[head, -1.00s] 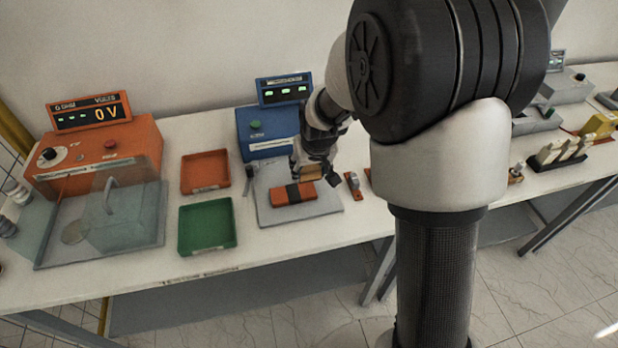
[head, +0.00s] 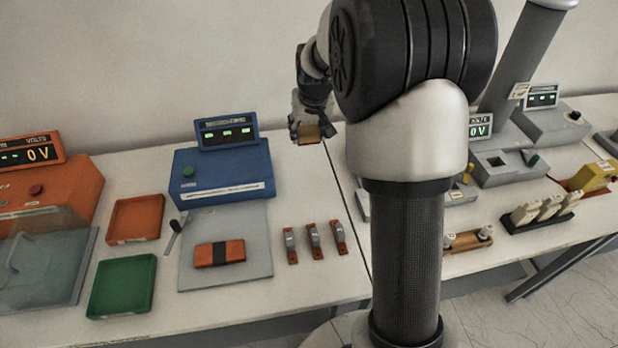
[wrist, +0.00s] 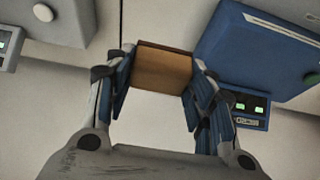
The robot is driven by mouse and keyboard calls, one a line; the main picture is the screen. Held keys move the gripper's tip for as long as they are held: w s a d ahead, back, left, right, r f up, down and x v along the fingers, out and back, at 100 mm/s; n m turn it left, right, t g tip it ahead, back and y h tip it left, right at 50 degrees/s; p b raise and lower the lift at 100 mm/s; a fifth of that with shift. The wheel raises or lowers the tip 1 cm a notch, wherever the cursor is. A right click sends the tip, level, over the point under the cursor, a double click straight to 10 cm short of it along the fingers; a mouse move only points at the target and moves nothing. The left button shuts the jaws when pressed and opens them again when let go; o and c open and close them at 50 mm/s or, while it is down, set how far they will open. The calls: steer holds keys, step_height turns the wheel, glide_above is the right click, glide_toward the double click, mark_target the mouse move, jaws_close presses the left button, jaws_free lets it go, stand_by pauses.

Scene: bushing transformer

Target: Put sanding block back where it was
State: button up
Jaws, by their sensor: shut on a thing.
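The sanding block (head: 309,133) is a small tan-brown block held in my gripper (head: 307,128), in the air above the back of the table, right of the blue meter unit. In the wrist view the block (wrist: 163,69) sits between the two fingers of my gripper (wrist: 162,75), which are shut on its sides. The wrist view shows pale surface under the block and the blue unit beside it.
The blue unit (head: 222,178) stands behind a grey plate (head: 258,267) bearing an orange block with a dark band (head: 219,253). Several orange-based clips (head: 314,239) lie right of it. Orange (head: 135,219) and green (head: 121,286) trays are left. Table between clips and back wall is clear.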

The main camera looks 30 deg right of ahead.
steer(key=f+b, duration=0.1)
steer(key=f, duration=0.6)
steer(key=f+b, duration=0.2)
steer(key=f, duration=0.5)
steer(key=shift+s+a+f+b, duration=0.1)
steer(key=shift+a+b, duration=0.1)
steer(key=shift+b, duration=0.1)
steer(key=shift+f+b, duration=0.65)
steer(key=shift+f, duration=2.1)
steer(key=shift+r, duration=0.1)
steer(key=o, duration=0.6)
steer(key=shift+f, duration=0.25)
steer(key=shift+c, duration=0.2)
steer(key=o, duration=0.5)
steer(key=shift+r, duration=0.1)
